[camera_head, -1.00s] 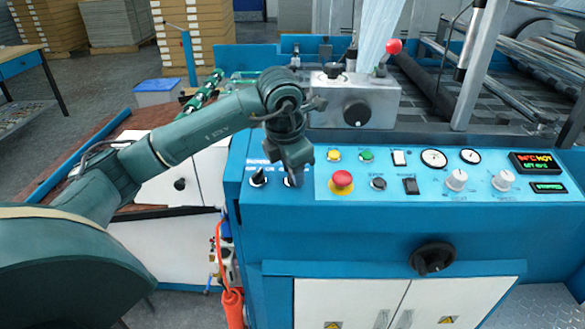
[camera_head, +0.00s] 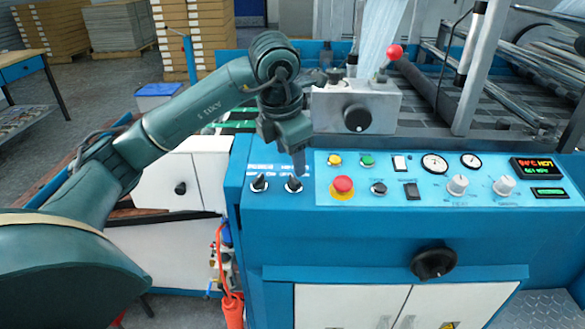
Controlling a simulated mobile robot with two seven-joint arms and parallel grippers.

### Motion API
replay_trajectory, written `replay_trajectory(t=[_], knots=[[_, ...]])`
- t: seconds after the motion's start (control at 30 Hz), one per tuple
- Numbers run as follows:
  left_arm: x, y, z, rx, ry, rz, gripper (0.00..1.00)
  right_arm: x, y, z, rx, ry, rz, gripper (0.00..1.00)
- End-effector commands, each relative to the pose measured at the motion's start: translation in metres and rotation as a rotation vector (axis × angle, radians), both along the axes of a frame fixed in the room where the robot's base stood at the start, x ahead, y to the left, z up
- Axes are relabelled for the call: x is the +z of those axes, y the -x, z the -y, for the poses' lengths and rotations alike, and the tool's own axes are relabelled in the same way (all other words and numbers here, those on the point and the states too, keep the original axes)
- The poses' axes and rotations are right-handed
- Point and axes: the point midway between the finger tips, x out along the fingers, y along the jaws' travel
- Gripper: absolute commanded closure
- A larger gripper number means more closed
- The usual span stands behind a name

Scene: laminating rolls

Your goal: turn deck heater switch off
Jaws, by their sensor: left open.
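Two black rotary switches sit side by side at the left end of the blue control panel: a left switch (camera_head: 259,183) and a right switch (camera_head: 294,185). The labels above them are too blurred and partly covered to tell which is the deck heater switch. My left gripper (camera_head: 298,168) points down just above the right switch, and the switch shows below its fingertips. The gripper is open, with nothing seen between its fingers. It appears apart from the switch. My right gripper is out of view.
A red emergency button (camera_head: 343,186) is right of the switches. A grey box with a black knob (camera_head: 357,115) stands behind the panel. A display (camera_head: 535,168) reads HOT at the right. A red-tipped lever (camera_head: 394,52) rises behind.

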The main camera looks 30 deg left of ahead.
Motion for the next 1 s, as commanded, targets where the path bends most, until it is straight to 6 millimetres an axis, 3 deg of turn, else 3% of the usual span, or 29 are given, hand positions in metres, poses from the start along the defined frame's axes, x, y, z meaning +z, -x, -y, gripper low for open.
replay_trajectory(t=[0.1, 0.3, 1.0], knots=[[0.028, 0.007, 0.002, -0.002, 0.001, 0.005, 0.47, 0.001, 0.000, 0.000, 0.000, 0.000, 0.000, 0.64], [0.058, 0.016, 0.003, -0.001, -0.001, 0.004, 0.47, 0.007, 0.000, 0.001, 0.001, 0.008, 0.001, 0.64], [0.064, 0.019, 0.005, -0.003, 0.002, -0.002, 0.47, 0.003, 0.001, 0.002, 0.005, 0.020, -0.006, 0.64]])
